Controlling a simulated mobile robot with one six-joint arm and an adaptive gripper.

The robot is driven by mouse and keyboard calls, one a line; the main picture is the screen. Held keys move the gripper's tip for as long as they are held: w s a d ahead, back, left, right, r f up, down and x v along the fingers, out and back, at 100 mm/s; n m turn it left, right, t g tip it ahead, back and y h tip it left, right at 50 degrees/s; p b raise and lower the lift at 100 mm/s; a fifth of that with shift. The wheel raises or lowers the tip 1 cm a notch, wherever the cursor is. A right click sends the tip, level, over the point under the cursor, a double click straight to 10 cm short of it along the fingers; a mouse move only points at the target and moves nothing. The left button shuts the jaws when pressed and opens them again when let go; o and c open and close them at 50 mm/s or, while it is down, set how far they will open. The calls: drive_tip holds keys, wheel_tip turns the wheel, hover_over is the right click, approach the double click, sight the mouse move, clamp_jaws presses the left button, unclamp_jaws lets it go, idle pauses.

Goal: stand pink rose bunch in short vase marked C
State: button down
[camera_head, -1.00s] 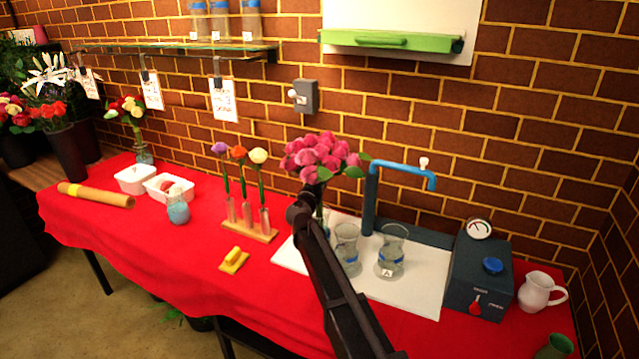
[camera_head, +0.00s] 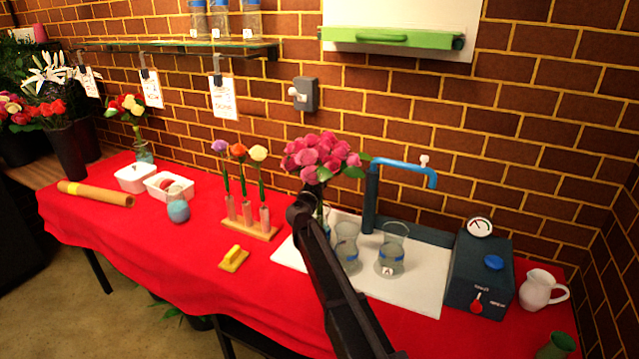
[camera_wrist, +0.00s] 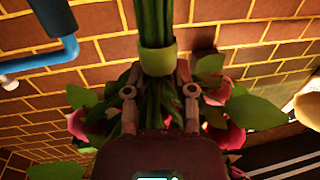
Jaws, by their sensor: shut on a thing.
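The pink rose bunch (camera_head: 320,157) is upright above the left end of the white mat, blooms up. My gripper (camera_wrist: 160,95) is shut on its stems just by a green band (camera_wrist: 158,60) in the wrist view, where the blooms show low in the picture. In the head view my arm hides the gripper tips and much of the stems. A glass vase behind my arm (camera_head: 327,216) shows only in part, so I cannot tell whether the stems are inside it. Two glass vases stand to its right, one unlabelled to me (camera_head: 346,255), one marked A (camera_head: 391,256). No C is readable.
A blue tap (camera_head: 400,170) rises behind the vases. A dark box with a gauge (camera_head: 478,275) and a white jug (camera_head: 540,290) stand at right. A wooden rack (camera_head: 250,229) with three flowers stands left.

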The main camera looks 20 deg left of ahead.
drive_tip(key=shift+f+b, duration=0.55)
drive_tip(key=shift+b, duration=0.05)
idle(1.1)
drive_tip(key=shift+c, duration=1.8)
unclamp_jaws()
drive_tip(key=shift+s, duration=0.1)
drive_tip(key=s+d, duration=0.1)
drive_tip(key=s, duration=1)
drive_tip(key=shift+s, duration=0.4)
